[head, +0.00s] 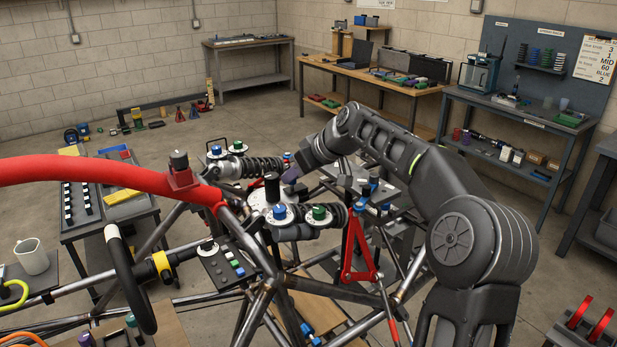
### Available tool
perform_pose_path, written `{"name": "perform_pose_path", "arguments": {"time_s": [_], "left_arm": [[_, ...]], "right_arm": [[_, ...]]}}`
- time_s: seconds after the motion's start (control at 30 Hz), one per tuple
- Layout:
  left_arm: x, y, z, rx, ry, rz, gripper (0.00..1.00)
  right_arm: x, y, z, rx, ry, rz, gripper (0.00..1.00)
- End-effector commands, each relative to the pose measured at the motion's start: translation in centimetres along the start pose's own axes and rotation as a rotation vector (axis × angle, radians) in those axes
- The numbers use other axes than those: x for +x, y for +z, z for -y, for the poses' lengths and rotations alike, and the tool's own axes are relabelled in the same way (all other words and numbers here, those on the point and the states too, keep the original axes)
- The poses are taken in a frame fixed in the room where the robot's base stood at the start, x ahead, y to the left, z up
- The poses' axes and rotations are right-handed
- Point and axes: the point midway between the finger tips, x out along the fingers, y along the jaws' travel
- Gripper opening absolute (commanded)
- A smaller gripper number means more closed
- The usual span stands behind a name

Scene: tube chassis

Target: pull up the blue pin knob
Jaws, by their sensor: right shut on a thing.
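My right arm comes in from the right and reaches over the tube chassis (262,262). The fingertips and the knob's base are mostly hidden, and the contact is too small to see clearly. Larger blue caps (280,212) and green caps (319,212) sit on white discs on the shock absorbers, apart from the gripper. My left gripper is not in view.
A red tube (110,170) crosses the left foreground above a black steering wheel (130,280). A red triangular arm (357,250) stands right of the shock absorbers. A tray bench (85,235) is at left; workbenches (400,88) line the back. Open floor lies behind the chassis.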

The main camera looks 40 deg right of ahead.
Motion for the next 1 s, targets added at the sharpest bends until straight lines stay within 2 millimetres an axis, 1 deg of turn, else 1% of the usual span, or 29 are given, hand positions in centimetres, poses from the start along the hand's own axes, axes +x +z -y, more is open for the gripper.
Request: {"name": "perform_pose_path", "arguments": {"time_s": [0.27, 0.3, 0.4, 0.67, 0.77, 0.87, 1.0], "left_arm": [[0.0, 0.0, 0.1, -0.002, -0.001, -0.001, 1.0], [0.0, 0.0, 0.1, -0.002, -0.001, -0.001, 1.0], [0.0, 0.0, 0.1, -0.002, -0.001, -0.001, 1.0], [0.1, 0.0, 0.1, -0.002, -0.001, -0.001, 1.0], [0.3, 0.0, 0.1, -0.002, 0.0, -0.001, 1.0], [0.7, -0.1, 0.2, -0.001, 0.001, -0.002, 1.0], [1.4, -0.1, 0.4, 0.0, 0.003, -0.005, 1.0]], "right_arm": [[-0.4, -0.2, -0.2, 0.003, 0.014, -0.005, 0.0], [-0.4, -0.3, -0.2, 0.002, 0.013, -0.006, 0.22], [-0.4, -0.3, -0.2, 0.002, 0.013, -0.006, 0.31], [-0.3, -0.1, -0.2, 0.003, 0.012, -0.004, 0.31], [-0.7, -0.1, -0.3, 0.003, 0.014, -0.005, 0.31], [-1.6, 0.0, -0.3, 0.003, 0.015, -0.005, 0.31], [-3.8, 0.0, -0.3, 0.002, 0.017, -0.007, 0.31]]}}
